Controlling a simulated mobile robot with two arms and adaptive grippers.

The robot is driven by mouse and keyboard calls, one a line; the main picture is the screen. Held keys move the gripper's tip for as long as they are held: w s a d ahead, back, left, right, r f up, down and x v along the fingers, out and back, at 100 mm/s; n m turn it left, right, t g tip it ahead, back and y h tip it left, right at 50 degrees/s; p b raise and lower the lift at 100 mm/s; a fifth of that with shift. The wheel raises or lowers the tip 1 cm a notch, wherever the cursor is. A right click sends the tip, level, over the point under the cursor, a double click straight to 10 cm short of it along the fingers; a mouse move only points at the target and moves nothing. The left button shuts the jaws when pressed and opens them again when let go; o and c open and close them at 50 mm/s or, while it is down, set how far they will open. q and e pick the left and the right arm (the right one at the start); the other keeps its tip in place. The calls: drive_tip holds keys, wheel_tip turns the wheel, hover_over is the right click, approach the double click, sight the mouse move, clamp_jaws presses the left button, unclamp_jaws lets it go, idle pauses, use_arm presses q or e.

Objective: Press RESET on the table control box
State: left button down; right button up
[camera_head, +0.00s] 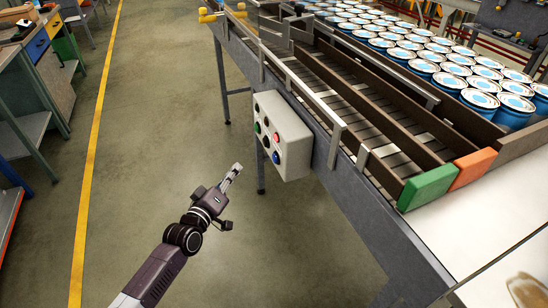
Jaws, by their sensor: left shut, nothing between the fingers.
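The control box (282,134) is a light grey box fixed to the side of the roller table. Its face carries several round buttons: a green one (257,128), a red one (277,137), a blue one (276,158) and dark ones. Labels are too small to read, so I cannot tell which is RESET. My left gripper (236,170) is shut and empty. In the picture it is to the left of and a little below the box, apart from it, with its fingertips pointing up and right. My right gripper is not in view.
The roller conveyor table (345,185) runs along the right, with a green block (427,188) and an orange block (473,168) at its lane ends. Many blue cans (470,98) stand behind. A workbench (30,70) is at the left. The floor between is clear.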

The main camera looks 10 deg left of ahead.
use_arm(q)
drive_tip(key=w+d, duration=0.5)
drive_tip(key=d, duration=0.2)
drive_tip(key=shift+d, duration=0.15)
idle(0.3)
drive_tip(key=shift+d, duration=0.1)
idle(1.2)
drive_tip(key=shift+w+d, duration=0.25)
drive_tip(key=shift+w+d, duration=0.25)
drive_tip(key=shift+d, duration=0.1)
idle(0.9)
drive_tip(key=shift+s+a, duration=0.5)
drive_tip(key=shift+a, duration=0.2)
drive_tip(key=shift+a+f, duration=0.1)
drive_tip(key=shift+s+a+p, duration=0.15)
drive_tip(key=shift+s+a, duration=0.6)
drive_tip(key=shift+a, duration=0.25)
drive_tip(key=shift+s+a+p, duration=0.15)
drive_tip(key=shift+s+a, duration=0.55)
drive_tip(key=shift+a, duration=0.3)
